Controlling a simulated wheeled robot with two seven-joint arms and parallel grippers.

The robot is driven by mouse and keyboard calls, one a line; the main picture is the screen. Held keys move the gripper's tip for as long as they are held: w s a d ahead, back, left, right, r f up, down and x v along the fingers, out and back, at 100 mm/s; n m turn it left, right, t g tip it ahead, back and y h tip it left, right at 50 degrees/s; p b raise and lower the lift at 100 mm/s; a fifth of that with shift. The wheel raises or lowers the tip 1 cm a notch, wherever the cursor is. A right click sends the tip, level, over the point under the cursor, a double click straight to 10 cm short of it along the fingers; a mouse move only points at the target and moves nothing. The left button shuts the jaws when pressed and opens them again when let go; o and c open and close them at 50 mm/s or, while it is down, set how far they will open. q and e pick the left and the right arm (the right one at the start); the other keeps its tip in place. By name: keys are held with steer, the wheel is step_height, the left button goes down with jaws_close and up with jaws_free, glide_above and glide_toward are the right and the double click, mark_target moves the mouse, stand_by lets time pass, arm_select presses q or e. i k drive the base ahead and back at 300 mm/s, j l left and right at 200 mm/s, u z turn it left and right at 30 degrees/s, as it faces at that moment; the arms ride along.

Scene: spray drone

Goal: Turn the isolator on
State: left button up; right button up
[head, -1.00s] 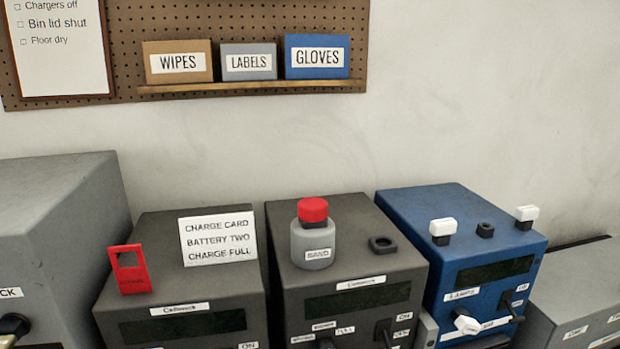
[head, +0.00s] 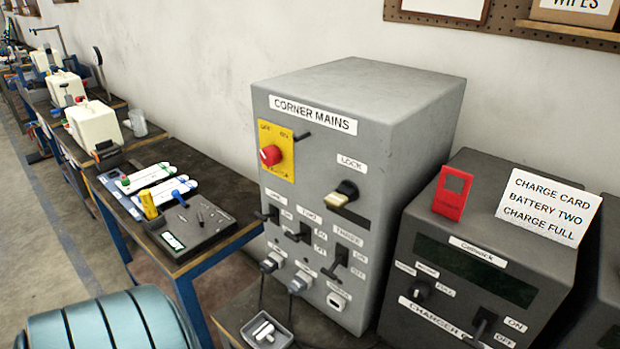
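A grey cabinet labelled CORNER MAINS (head: 420,140) stands right of the middle in the head view. The exact setting of the knob is too small to tell. A dark peg (head: 302,136) sticks out beside the plate. Neither of my grippers is in view.
Black levers (head: 340,262) and plugs (head: 298,285) fill the cabinet's lower front. A dark charger (head: 500,205) with a red tag (head: 452,193) and a white card (head: 548,206) stands to the right. A workbench (head: 215,185) runs left. A teal ribbed object (head: 110,325) is at lower left.

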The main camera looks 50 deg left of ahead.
mark_target(270, 155)
steer(key=u, duration=1.25)
